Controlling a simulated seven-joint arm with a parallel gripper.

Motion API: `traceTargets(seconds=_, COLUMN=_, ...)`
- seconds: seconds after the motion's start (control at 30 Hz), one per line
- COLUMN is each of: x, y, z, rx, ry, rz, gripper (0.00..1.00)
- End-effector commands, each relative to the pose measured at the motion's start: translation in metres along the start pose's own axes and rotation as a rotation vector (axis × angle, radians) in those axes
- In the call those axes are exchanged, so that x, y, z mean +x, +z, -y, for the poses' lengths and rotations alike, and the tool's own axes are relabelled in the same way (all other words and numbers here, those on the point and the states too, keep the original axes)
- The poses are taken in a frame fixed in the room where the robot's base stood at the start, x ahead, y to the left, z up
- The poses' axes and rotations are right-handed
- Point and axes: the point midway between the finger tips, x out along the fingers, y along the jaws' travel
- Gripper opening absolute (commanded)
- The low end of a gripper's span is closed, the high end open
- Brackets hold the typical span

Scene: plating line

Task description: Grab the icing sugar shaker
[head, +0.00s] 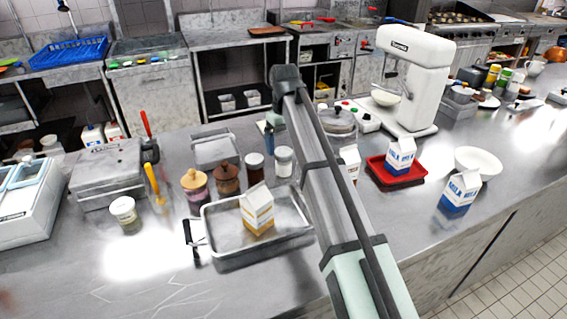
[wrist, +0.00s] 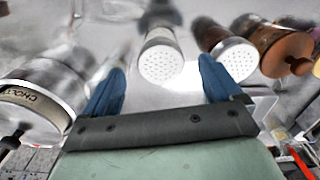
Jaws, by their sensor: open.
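The icing sugar shaker (head: 283,162), a clear jar with white contents and a pale top, stands upright on the steel counter, just right of a dark-filled shaker (head: 254,168). In the wrist view a shaker with a pale perforated top (wrist: 160,63) lies between and beyond my fingertips; it appears to be the icing sugar one. My gripper (wrist: 160,85) is open, with blue fingers either side of that shaker's line, and nothing is seen held. In the head view my arm hides most of the gripper; one blue finger shows behind the shakers.
Brown-lidded jar (head: 228,181) and tan-lidded jar (head: 195,184) stand left of the shakers. A metal tray (head: 225,240) with a carton (head: 257,212) lies in front. A canister marked "CHOC" (wrist: 38,95) is close by my left finger. A small empty tray (head: 215,150) lies behind.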

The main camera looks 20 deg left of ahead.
Motion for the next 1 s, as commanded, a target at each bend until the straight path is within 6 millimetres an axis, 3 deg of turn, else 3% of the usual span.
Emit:
traceTargets(seconds=0.1, x=0.015, y=0.001, z=0.0, rx=0.0, ry=0.0, rz=0.001, gripper=0.92)
traceTargets(seconds=0.37, x=0.028, y=-0.001, z=0.0, rx=0.0, ry=0.0, rz=0.0, gripper=0.92)
traceTargets(seconds=0.7, x=0.068, y=-0.004, z=0.001, rx=0.002, ry=0.0, rz=0.0, gripper=0.92)
traceTargets(seconds=0.93, x=0.07, y=-0.004, z=0.001, rx=0.002, ry=0.0, rz=-0.001, gripper=0.92)
traceTargets(seconds=1.0, x=0.07, y=-0.004, z=0.001, rx=0.002, ry=0.0, rz=-0.001, gripper=0.87)
